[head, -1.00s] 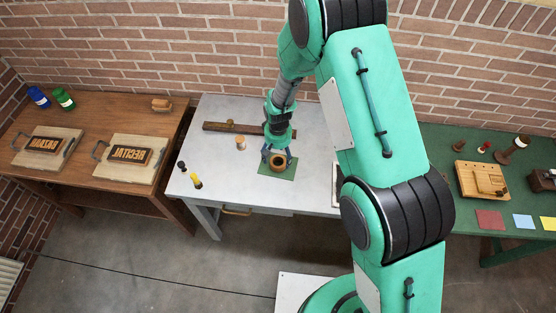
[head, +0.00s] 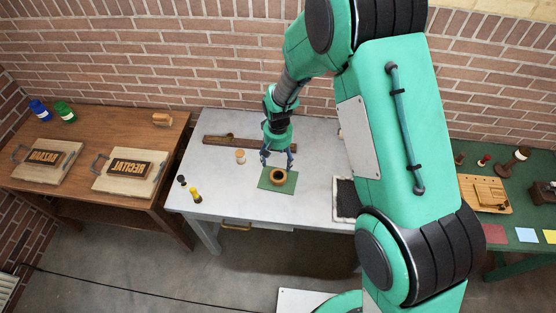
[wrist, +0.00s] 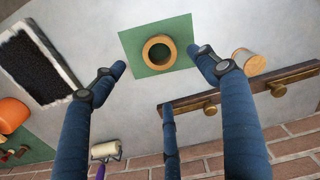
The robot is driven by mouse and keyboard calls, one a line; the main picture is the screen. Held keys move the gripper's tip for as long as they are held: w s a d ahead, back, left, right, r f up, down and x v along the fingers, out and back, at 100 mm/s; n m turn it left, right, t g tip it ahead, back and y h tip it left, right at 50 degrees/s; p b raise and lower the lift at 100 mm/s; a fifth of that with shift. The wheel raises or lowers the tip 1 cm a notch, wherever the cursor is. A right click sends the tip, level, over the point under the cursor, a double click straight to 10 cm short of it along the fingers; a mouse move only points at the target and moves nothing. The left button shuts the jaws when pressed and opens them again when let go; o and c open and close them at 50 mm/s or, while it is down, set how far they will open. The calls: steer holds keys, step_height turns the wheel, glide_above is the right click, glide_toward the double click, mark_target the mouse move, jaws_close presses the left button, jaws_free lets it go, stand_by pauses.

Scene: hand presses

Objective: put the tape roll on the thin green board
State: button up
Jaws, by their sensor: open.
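The tape roll (head: 278,176), a brown ring, lies flat on the thin green board (head: 265,184) on the grey table. In the wrist view the tape roll (wrist: 159,52) sits near the middle of the green board (wrist: 128,41), with board showing all around it. My gripper (head: 278,160) is open and empty, above and just behind the roll in the head view. In the wrist view its fingertips (wrist: 160,60) are spread apart on either side, clear of the roll.
A small wood-sided container (head: 240,156) and a wooden rail with knobs (head: 222,141) stand behind the board. Dark and yellow bottles (head: 195,195) are at the table's left front. A black pad in a white frame (head: 345,197) lies to the right. The table front is clear.

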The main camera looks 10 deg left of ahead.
stand_by(0.7)
steer(key=s+d+r+m+t, duration=0.15)
steer(key=d+r, duration=0.35)
steer(key=r, duration=0.5)
steer(key=s+d+r, duration=0.3)
steer(key=d+r, duration=0.3)
steer(key=r, duration=0.4)
steer(key=s+d+r+m+t, duration=0.15)
steer(key=d+r, duration=0.35)
steer(key=r, duration=0.5)
steer(key=s+d+r+t, duration=0.1)
steer(key=s+d+r, duration=0.3)
steer(key=s, duration=0.4)
steer(key=s+d+r+m, duration=0.1)
steer(key=s+d+r, duration=0.3)
steer(key=s, duration=0.3)
steer(key=s+d+r+t, duration=0.1)
steer(key=s+d+r, duration=0.3)
steer(key=s, duration=0.4)
steer(key=shift+s+d+r+m+t, duration=0.3)
steer(key=shift+s+d+r, duration=0.1)
steer(key=shift+d, duration=0.15)
step_height(320, 180, down, 12)
steer(key=b, duration=1.2)
